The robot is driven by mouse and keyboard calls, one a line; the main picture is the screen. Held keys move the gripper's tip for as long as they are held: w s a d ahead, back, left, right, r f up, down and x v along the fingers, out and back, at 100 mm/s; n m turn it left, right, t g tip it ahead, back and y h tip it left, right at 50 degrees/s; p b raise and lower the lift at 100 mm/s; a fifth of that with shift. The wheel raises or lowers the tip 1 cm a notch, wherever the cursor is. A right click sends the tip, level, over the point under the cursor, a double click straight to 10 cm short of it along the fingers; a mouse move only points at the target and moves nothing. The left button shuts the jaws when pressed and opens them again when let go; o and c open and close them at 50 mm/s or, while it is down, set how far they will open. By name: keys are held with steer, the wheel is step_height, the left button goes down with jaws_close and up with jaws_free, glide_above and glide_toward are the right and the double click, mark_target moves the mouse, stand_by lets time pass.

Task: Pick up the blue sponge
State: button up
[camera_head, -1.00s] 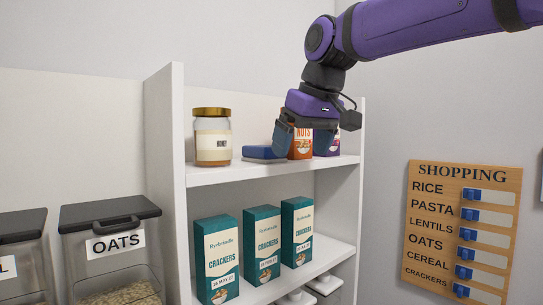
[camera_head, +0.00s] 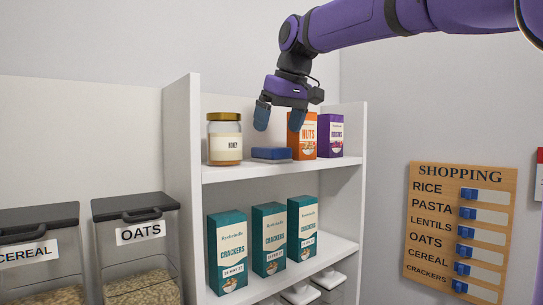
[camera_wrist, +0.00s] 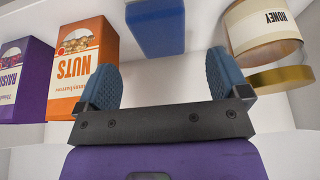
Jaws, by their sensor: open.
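The blue sponge (camera_head: 271,154) lies flat on the upper shelf, between the honey jar (camera_head: 225,138) and the orange nuts box (camera_head: 303,136). In the wrist view the sponge (camera_wrist: 156,27) shows at the top middle, beyond the fingertips. My gripper (camera_head: 280,121) is open and empty, with its blue fingers pointing down above the sponge and apart from it. In the wrist view the two fingers of my gripper (camera_wrist: 163,75) stand wide apart, with a clear gap between them.
A purple raisins box (camera_head: 330,136) stands right of the nuts box. Teal cracker boxes (camera_head: 268,238) stand on the shelf (camera_head: 240,172)'s lower level. A white side panel (camera_head: 182,140) rises left of the jar. Oats and cereal bins (camera_head: 140,262) stand at the left. A shopping board (camera_head: 463,225) hangs at the right.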

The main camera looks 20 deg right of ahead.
mark_target(271, 149)
steer(key=shift+x, duration=3.35)
steer(key=shift+w+r, duration=0.1)
steer(key=shift+w, duration=0.05)
steer(key=c, duration=1)
